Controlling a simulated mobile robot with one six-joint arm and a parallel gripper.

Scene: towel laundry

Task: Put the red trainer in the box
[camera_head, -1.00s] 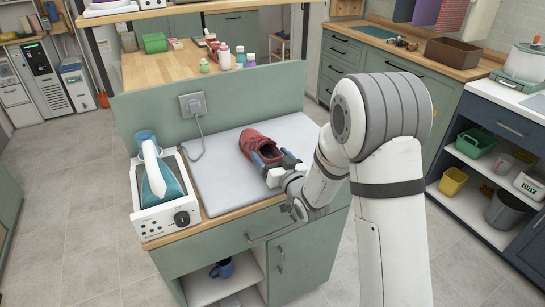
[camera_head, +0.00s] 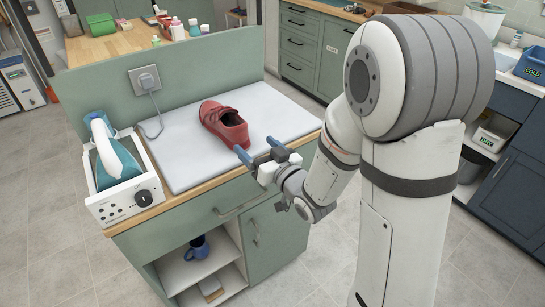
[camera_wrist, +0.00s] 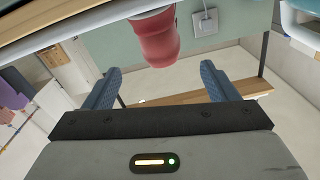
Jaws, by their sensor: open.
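The red trainer (camera_head: 224,125) lies on the pale grey pad (camera_head: 180,158) on top of the green cabinet. In the wrist view one rounded end of the trainer (camera_wrist: 155,40) shows ahead, beyond the fingertips and roughly between them. My gripper (camera_head: 259,150) is open and empty, just to the lower right of the trainer by the pad's front edge. Its two blue fingers stand wide apart in the wrist view (camera_wrist: 160,85). A brown box (camera_head: 405,7) on the far counter is only partly visible, cut by the top edge and close above my arm.
A teal iron (camera_head: 118,160) stands in a white holder on the pad's left. A wall socket (camera_head: 146,80) with a plugged cord is behind. A blue bin marked COLD (camera_head: 531,66) sits on the right counter. A blue mug (camera_head: 197,248) stands on the shelf below. The floor is clear.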

